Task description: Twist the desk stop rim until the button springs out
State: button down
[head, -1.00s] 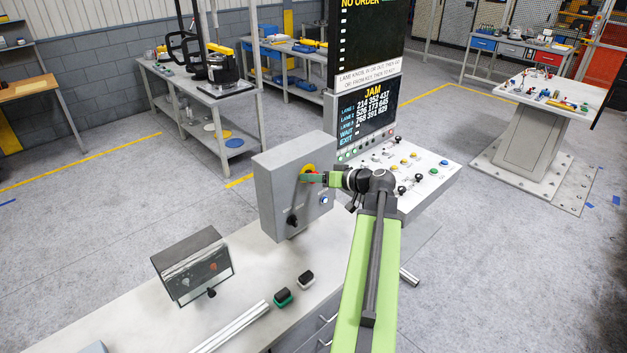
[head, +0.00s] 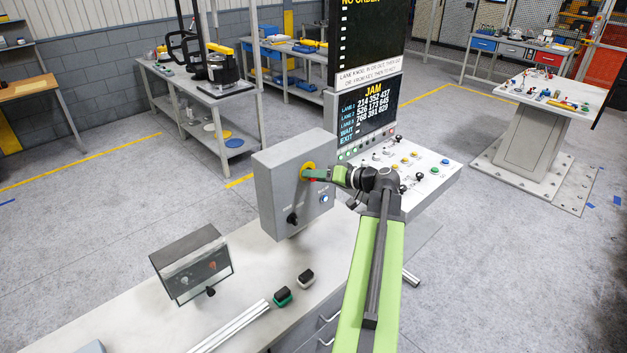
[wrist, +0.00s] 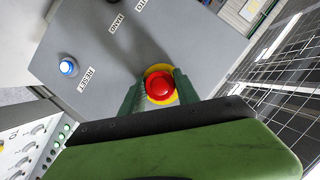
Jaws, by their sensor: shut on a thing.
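The desk stop is a red button (wrist: 160,87) with a yellow surround (wrist: 157,69) on the face of a grey box (head: 270,190) standing on the desk. In the head view the yellow surround (head: 307,168) shows at the box's upper right, and my gripper (head: 312,174) partly covers the button. In the wrist view the two green fingers of my gripper (wrist: 158,88) stand on either side of the red button, shut on its rim. Whether the button is in or out cannot be told.
On the same box are a blue RESET button (wrist: 68,67) and a black knob (head: 292,219). A sloped control console (head: 425,165) stands behind my arm.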

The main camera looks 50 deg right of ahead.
jog(key=shift+d+f+m+t+y+b, duration=0.1)
jog(key=shift+m+t+y+b, duration=0.2)
jog(key=shift+m+y+b, duration=0.5)
jog(key=shift+m+b, duration=0.5)
jog(key=shift+m, duration=0.4)
jog(key=shift+r+t, duration=0.2)
jog(key=shift+t, duration=0.1)
jog(key=c, duration=0.9)
grip_release()
jog(key=p+v, duration=0.2)
jog(key=v, duration=1.5)
jog(key=shift+s+p, duration=0.2)
jog(key=shift+p, duration=0.15)
jog(key=shift+d, duration=0.1)
